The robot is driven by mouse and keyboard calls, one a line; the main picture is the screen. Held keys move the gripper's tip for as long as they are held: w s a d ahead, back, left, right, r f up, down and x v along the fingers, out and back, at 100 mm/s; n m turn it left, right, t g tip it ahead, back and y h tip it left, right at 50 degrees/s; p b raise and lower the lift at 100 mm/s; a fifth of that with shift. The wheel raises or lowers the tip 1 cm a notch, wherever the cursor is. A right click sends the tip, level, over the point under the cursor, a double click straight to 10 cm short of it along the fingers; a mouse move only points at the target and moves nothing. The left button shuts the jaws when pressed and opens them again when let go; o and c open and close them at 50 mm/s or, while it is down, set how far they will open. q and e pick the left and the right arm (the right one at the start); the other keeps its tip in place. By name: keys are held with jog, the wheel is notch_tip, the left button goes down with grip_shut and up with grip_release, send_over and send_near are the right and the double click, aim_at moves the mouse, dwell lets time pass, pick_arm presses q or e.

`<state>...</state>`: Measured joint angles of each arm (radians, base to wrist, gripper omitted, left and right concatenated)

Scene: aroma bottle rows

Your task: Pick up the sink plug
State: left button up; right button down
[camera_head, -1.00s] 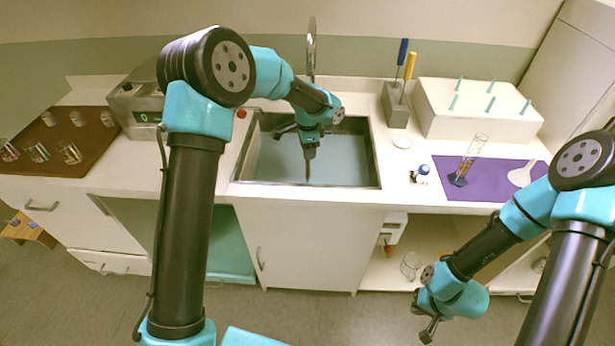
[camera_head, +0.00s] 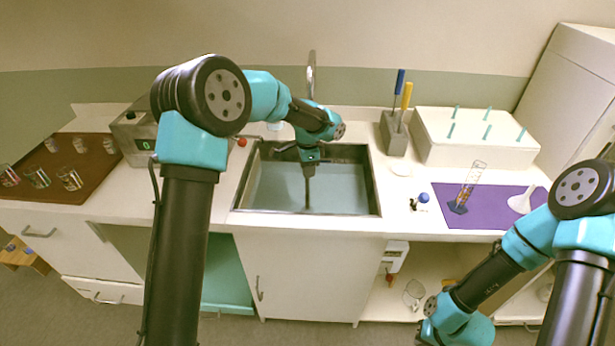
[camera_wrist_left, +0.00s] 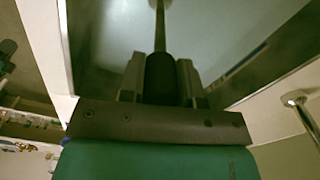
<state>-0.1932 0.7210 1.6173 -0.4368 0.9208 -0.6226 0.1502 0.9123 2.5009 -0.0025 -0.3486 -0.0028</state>
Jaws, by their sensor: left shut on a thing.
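The sink plug shows as a long thin upright rod (camera_head: 308,196) standing down in the sink (camera_head: 262,210). Its dark round grip (camera_wrist_left: 161,78) and metal rod also show in the left wrist view. My left gripper (camera_head: 310,168) is over the middle of the sink, pointing down. Its two fingers (camera_wrist_left: 161,90) are shut on the dark grip, one on each side. The plug's lower end is not clear in the greyish-blue basin. My right arm is at the lower right, with its wrist (camera_head: 452,318) at the bottom edge; its fingers are out of the picture.
The faucet (camera_head: 312,75) rises behind the sink. A grey holder (camera_head: 394,135) with two tools and a white rack (camera_head: 465,140) stand to the right. A purple mat (camera_head: 480,215) holds a cylinder and funnel. A brown tray (camera_head: 100,175) with glasses is at the left.

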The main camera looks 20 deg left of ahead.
pick_arm(q)
notch_tip(320, 180, up, 6)
jog(key=shift+r, duration=0.2)
dwell(0.7)
